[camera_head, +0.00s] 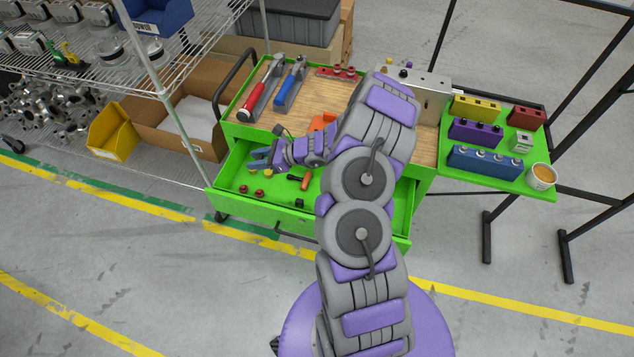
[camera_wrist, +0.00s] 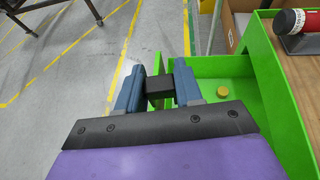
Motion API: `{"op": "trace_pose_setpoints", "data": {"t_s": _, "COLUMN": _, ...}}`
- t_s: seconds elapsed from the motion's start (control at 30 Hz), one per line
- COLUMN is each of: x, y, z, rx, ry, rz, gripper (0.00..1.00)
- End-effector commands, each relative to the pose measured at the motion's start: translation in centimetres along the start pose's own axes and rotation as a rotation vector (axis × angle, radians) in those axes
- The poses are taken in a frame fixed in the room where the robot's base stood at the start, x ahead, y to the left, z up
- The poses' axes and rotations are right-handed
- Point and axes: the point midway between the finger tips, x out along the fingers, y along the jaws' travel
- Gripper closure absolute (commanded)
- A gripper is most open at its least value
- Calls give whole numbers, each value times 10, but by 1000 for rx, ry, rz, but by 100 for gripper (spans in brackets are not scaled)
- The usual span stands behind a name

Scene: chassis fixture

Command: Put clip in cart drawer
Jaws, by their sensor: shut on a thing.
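The green cart drawer (camera_head: 262,211) is pulled open on the front of the green cart in the head view. Its green wall and floor also show at the right of the wrist view (camera_wrist: 235,66). My gripper (camera_head: 260,160) is over the left part of the drawer. In the wrist view its two blue-grey fingers (camera_wrist: 160,90) are closed on a small black block-like piece, likely the clip (camera_wrist: 160,88). This piece is not clearly seen in the head view. The exact height of the piece above the drawer floor cannot be told.
Small red knobs (camera_head: 259,193), a yellow cap (camera_wrist: 222,92) and an orange-black tool (camera_head: 305,181) lie in the drawer. The wooden cart top (camera_head: 311,94) holds tools. A wire shelf (camera_head: 205,48) and cardboard box (camera_head: 185,128) stand left; a green side table (camera_head: 480,176) stands right.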

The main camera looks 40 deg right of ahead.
Motion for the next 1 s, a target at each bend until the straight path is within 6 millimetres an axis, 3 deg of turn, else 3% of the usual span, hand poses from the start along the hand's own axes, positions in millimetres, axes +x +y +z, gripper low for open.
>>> {"op": "trace_pose_setpoints", "data": {"t_s": 0.03, "x": 0, "y": -8, "z": -27, "rx": 10, "ry": 4, "rz": -16, "gripper": 93}}
{"op": "trace_pose_setpoints", "data": {"t_s": 0.1, "x": 1, "y": -16, "z": -55, "rx": 21, "ry": 3, "rz": -34, "gripper": 93}}
{"op": "trace_pose_setpoints", "data": {"t_s": 0.4, "x": 8, "y": -38, "z": -163, "rx": 51, "ry": 3, "rz": -107, "gripper": 93}}
{"op": "trace_pose_setpoints", "data": {"t_s": 0.6, "x": 10, "y": -42, "z": -199, "rx": 58, "ry": -1, "rz": -134, "gripper": 93}}
{"op": "trace_pose_setpoints", "data": {"t_s": 0.87, "x": 17, "y": -42, "z": -224, "rx": 61, "ry": 0, "rz": -139, "gripper": 93}}
{"op": "trace_pose_setpoints", "data": {"t_s": 1.0, "x": 27, "y": -42, "z": -248, "rx": 61, "ry": 2, "rz": -138, "gripper": 93}}
